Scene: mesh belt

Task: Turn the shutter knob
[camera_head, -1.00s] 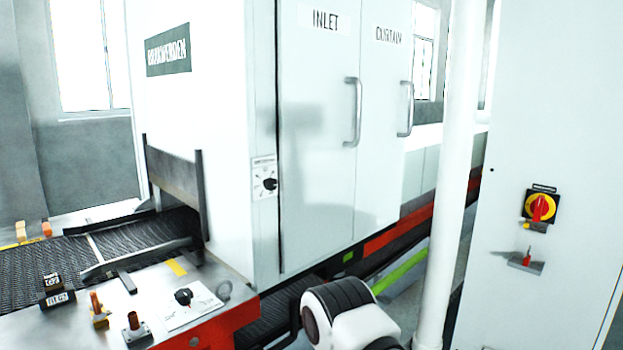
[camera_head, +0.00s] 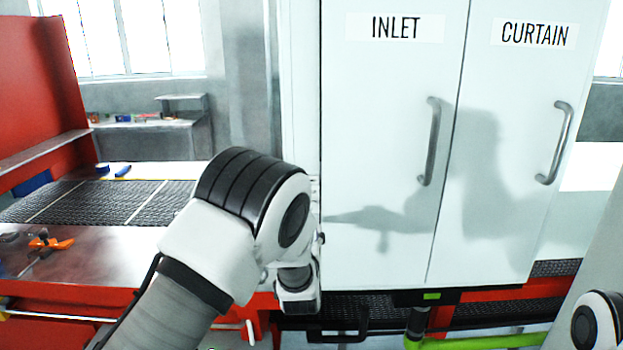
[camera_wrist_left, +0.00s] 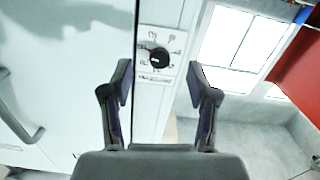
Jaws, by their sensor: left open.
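A black round knob (camera_wrist_left: 158,57) with a pale pointer mark sits on a white dial plate (camera_wrist_left: 153,75) on the cabinet's front, near a door seam. The plate's lettering is too small and upside down to read. My left gripper (camera_wrist_left: 160,80) is open and empty, one finger on either side of the knob's line in the left wrist view. The knob shows beyond the fingertips; I cannot tell the exact gap. In the head view my left arm hides the plate and most of the gripper. My right gripper is out of view.
The cabinet doors labelled INLET (camera_head: 370,120) and CURTAIN (camera_head: 510,160) carry protruding handles (camera_head: 430,142). A mesh belt (camera_head: 90,203) and a metal ledge (camera_head: 110,250) with an orange item (camera_head: 50,243) lie at left. A red upright (camera_head: 45,90) stands far left.

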